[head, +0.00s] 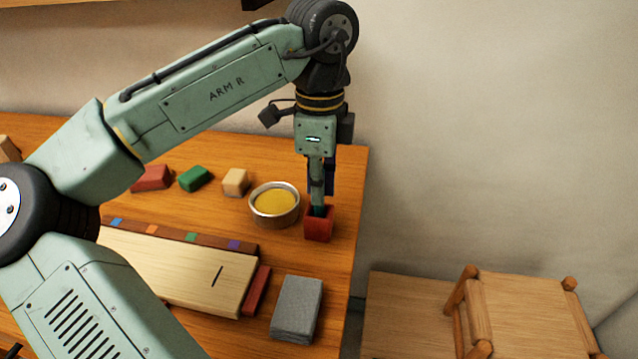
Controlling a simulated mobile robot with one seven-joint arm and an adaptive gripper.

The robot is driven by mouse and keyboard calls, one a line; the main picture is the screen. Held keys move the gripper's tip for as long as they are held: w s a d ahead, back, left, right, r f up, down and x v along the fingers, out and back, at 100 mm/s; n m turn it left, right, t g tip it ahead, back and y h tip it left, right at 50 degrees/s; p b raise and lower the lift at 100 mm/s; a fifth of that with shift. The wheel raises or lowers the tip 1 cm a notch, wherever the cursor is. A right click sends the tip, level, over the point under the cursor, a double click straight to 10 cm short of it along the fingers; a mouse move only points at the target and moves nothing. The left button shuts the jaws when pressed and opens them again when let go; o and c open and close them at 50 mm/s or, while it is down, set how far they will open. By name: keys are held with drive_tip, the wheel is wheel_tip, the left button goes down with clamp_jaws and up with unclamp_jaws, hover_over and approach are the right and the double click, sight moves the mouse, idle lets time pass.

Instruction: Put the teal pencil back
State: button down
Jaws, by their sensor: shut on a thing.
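My gripper (317,205) points straight down over a small red cup (319,229) near the table's right edge. It is shut on the teal pencil (320,211). Only a short dark teal part of the pencil shows, at the mouth of the red cup. I cannot tell how deep its lower end sits in the cup. The fingers hide most of the pencil.
A round metal tin with yellow contents (276,187) stands just left of the cup. A grey block (297,308), a red bar (256,291) and a pale board (180,270) lie in front. Green (195,179), tan (235,183) and red blocks (152,178) lie behind. A wooden chair (525,310) stands right.

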drive_tip(key=shift+f, duration=0.3)
drive_tip(key=c, duration=1.5)
unclamp_jaws()
drive_tip(key=shift+c, duration=0.2)
wheel_tip(320, 180, up, 12)
drive_tip(key=shift+w+r, duration=0.1)
